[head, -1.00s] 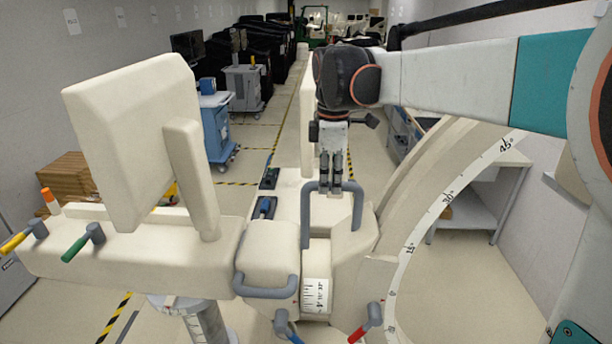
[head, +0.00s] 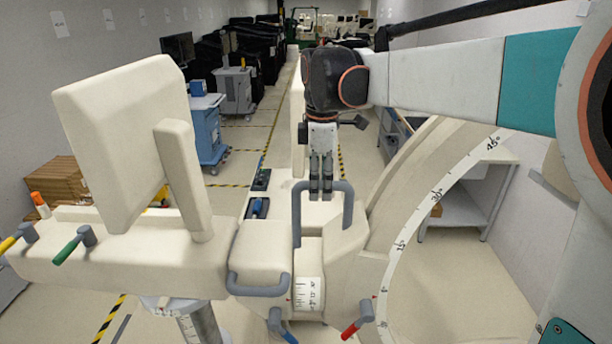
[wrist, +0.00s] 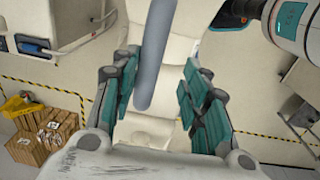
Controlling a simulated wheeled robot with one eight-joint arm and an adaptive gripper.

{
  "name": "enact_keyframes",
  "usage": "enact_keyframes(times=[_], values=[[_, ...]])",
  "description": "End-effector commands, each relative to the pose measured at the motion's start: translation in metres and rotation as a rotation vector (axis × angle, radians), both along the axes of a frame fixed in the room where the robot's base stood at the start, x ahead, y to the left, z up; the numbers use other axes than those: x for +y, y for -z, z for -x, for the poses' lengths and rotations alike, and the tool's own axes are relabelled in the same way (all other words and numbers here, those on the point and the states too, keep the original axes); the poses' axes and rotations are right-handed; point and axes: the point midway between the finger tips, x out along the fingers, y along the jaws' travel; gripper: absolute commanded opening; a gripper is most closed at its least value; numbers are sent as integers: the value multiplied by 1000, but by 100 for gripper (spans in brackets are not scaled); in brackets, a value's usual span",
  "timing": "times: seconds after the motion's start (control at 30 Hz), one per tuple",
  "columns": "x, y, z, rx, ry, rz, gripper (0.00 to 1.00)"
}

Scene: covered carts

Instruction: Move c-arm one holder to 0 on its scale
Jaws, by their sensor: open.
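The cream c-arm holder (head: 345,240) stands in the middle of the head view, with a grey U-shaped handle (head: 347,215) on top. A white scale drum (head: 309,294) with small marks is set in its front; its figures are too small to read surely. The curved c-arm (head: 425,185) rises at right with a degree scale (head: 405,240) along its edge. My gripper (head: 320,196) points down at the handle's top bar. In the wrist view the grey handle bar (wrist: 153,60) runs between my open fingers (wrist: 157,95), with no clear grip on it.
A red lever (head: 357,321) and a blue lever (head: 280,325) stick out low on the holder. A cream monitor-like panel (head: 130,150) stands at left, above yellow and green levers (head: 75,243). Wooden boxes (wrist: 45,138) and a table (head: 460,210) stand around.

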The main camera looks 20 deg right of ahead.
Motion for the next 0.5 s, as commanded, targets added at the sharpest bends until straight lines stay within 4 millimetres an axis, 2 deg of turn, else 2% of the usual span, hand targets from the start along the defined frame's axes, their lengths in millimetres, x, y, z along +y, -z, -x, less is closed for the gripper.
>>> enact_keyframes(times=[0.33, 0.5], values=[[0, 0, -1, -2, 0, 1, 39], [0, -7, -1, -3, 0, 1, 39]])
